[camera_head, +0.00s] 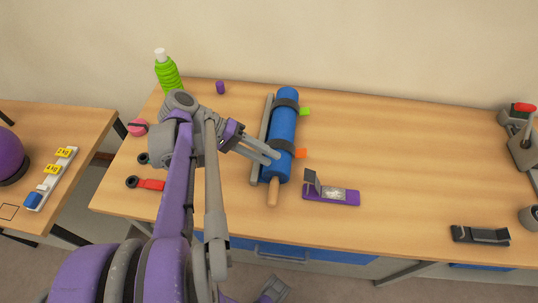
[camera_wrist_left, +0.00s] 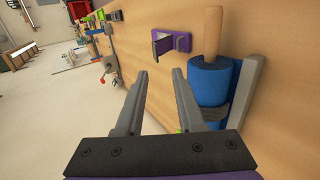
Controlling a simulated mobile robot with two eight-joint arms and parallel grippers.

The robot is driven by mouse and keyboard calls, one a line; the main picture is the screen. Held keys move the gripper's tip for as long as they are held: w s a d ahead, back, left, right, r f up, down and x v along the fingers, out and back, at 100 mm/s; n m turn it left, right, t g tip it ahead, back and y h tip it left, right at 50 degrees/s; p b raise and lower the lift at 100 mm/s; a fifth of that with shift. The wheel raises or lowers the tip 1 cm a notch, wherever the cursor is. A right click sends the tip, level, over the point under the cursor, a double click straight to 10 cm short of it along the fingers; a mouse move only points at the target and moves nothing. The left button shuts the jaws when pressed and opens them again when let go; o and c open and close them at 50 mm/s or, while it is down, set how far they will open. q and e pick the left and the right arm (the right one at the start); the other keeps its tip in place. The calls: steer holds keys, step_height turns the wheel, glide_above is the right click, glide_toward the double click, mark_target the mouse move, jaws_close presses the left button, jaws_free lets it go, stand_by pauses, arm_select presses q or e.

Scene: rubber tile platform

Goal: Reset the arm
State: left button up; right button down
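My left arm reaches in from the lower left in the head view. Its gripper (camera_head: 271,155) is over the table beside a blue cylinder with a wooden handle (camera_head: 285,125). In the left wrist view the two fingers of the gripper (camera_wrist_left: 160,88) stand apart with nothing between them. The blue cylinder also shows in that view (camera_wrist_left: 210,85), to the right of the fingers. Whether a finger touches the cylinder is hard to tell.
The wooden table (camera_head: 420,160) is clear right of centre. A purple holder (camera_head: 340,196) lies near the front edge. A green bottle (camera_head: 168,75) and small purple cylinder (camera_head: 220,87) stand at the back left. A black tray (camera_head: 480,235) and grey-red tool (camera_head: 523,140) are at right.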

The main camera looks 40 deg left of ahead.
stand_by(0.3)
arm_select(q)
steer(key=s+d+f+m+y+p, duration=0.1)
steer(key=d+f+m+y+p, duration=0.2)
steer(key=d+m+y+p, duration=0.3)
steer(key=d+y, duration=0.3)
steer(key=d, duration=0.2)
steer(key=shift+s+f+m+g+p, duration=0.3)
steer(key=shift+s, duration=0.1)
